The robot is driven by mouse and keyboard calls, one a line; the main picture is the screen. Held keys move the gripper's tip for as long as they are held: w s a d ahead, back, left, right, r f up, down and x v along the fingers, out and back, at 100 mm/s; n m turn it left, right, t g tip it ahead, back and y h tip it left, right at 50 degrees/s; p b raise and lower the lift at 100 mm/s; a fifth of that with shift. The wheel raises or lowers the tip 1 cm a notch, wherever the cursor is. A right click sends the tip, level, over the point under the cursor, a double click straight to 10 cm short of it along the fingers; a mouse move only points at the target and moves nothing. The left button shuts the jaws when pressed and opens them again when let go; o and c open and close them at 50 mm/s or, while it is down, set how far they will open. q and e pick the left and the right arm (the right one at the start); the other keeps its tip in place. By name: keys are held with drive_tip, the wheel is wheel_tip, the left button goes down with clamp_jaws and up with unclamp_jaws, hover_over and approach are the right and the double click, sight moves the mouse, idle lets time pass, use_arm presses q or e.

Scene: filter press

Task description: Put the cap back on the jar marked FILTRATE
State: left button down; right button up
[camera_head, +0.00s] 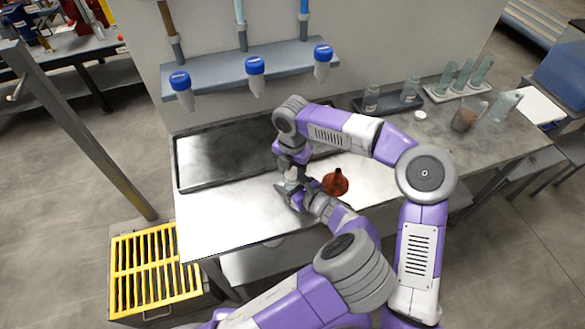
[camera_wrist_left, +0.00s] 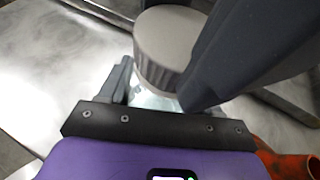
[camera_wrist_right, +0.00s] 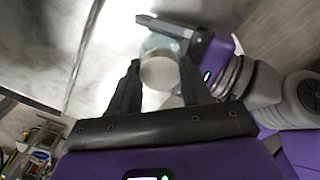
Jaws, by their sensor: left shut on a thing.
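A glass jar (camera_wrist_left: 148,101) stands near the front of the bench, largely hidden by my grippers; no FILTRATE marking is readable. My left gripper (camera_head: 291,193) is shut on the jar from the side. A round grey-white cap (camera_wrist_left: 172,48) is directly over the jar mouth in the left wrist view; I cannot tell whether it is seated or just above. My right gripper (camera_wrist_right: 160,68) points down from above, with the cap (camera_wrist_right: 161,74) between its fingertips. I cannot tell whether those fingers press on it.
A red-brown funnel (camera_head: 335,184) stands just right of the grippers. A dark shallow tray (camera_head: 215,178) lies behind left. A small white disc (camera_head: 420,115), jars (camera_head: 371,98) and a rack of tubes (camera_head: 462,88) are back right. Blue-capped tubes (camera_head: 255,68) hang above. The bench's front left is clear.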

drive_tip(key=c, duration=0.5)
drive_tip(key=o, duration=1.2)
drive_tip(key=shift+r, duration=0.1)
wheel_tip(320, 180, up, 4)
drive_tip(key=shift+r, duration=0.15)
